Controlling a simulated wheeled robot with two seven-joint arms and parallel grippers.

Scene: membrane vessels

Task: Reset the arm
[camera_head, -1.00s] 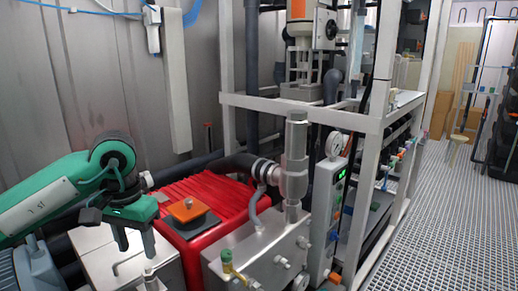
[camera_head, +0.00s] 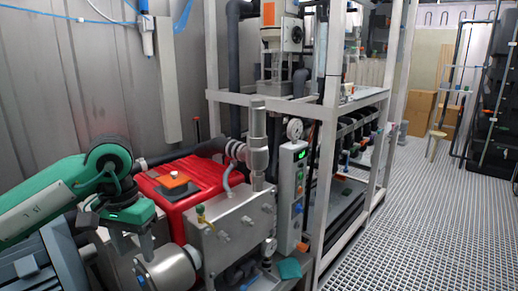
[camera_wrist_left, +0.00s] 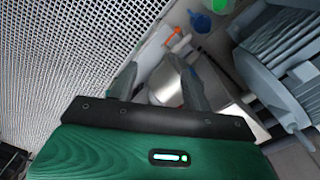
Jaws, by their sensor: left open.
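My left gripper (camera_head: 133,242) is green with dark grey fingers and hangs pointing down at the lower left of the head view. It is open, with nothing between its fingers. In the left wrist view its two fingers (camera_wrist_left: 160,82) stand apart over a shiny metal cylinder and machine parts. In the head view a silver motor-like cylinder (camera_head: 172,268) lies just below and right of the fingers; whether they touch cannot be told. My right gripper is not in view.
A red machine cover (camera_head: 205,178) with an orange-topped block (camera_head: 174,181) and a metal box (camera_head: 235,222) stand right of the gripper. A grey ribbed motor (camera_head: 32,268) is below my arm. A white frame (camera_head: 325,150) rises behind. The grating floor (camera_head: 430,200) at right is clear.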

